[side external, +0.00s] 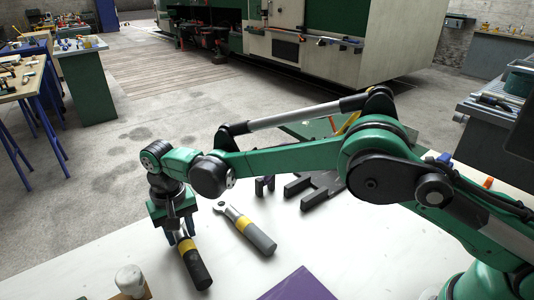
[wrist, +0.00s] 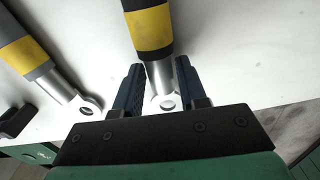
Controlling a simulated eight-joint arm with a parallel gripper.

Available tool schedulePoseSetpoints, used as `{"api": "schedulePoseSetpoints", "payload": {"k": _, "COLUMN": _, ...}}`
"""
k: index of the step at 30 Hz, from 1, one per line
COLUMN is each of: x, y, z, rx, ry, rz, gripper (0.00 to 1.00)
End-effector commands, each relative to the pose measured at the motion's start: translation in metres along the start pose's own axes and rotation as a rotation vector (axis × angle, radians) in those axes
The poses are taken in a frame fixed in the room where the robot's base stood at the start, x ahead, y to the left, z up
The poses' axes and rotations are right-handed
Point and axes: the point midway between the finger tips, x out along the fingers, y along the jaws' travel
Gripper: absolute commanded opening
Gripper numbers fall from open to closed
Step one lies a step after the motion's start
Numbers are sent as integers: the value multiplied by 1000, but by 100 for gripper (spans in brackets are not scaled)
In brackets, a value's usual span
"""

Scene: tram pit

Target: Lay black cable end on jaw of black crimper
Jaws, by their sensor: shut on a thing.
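The black cable end (side external: 196,265) has a yellow band and a silver lug with a hole. It lies on or just above the white table; I cannot tell which. My gripper (side external: 181,238) is at its lug end, fingers pointing down. In the wrist view my gripper (wrist: 159,76) is shut on the silver barrel of the black cable end (wrist: 148,30), one finger on each side. A dark forked tool (side external: 318,186) lies behind my forearm, partly hidden; it may be the black crimper, but its jaw is not clear.
A grey cable end (side external: 247,230) with a yellow band lies right of the held one; it also shows in the wrist view (wrist: 25,50). A purple sheet (side external: 298,286) lies at the front. A white cylinder (side external: 130,280) stands at front left. White table between these is clear.

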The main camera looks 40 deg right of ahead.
Motion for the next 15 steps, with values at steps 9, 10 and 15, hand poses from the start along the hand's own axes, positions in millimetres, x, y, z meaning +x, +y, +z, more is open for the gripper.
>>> {"api": "schedulePoseSetpoints", "payload": {"k": 9, "x": -29, "y": 0, "z": 0, "rx": 0, "ry": 0, "rz": 0, "gripper": 0}}
{"api": "schedulePoseSetpoints", "payload": {"k": 10, "x": -32, "y": 0, "z": 0, "rx": 0, "ry": 0, "rz": 0, "gripper": 0}}
{"api": "schedulePoseSetpoints", "payload": {"k": 15, "x": -46, "y": 0, "z": 0, "rx": 0, "ry": 0, "rz": 0, "gripper": 0}}
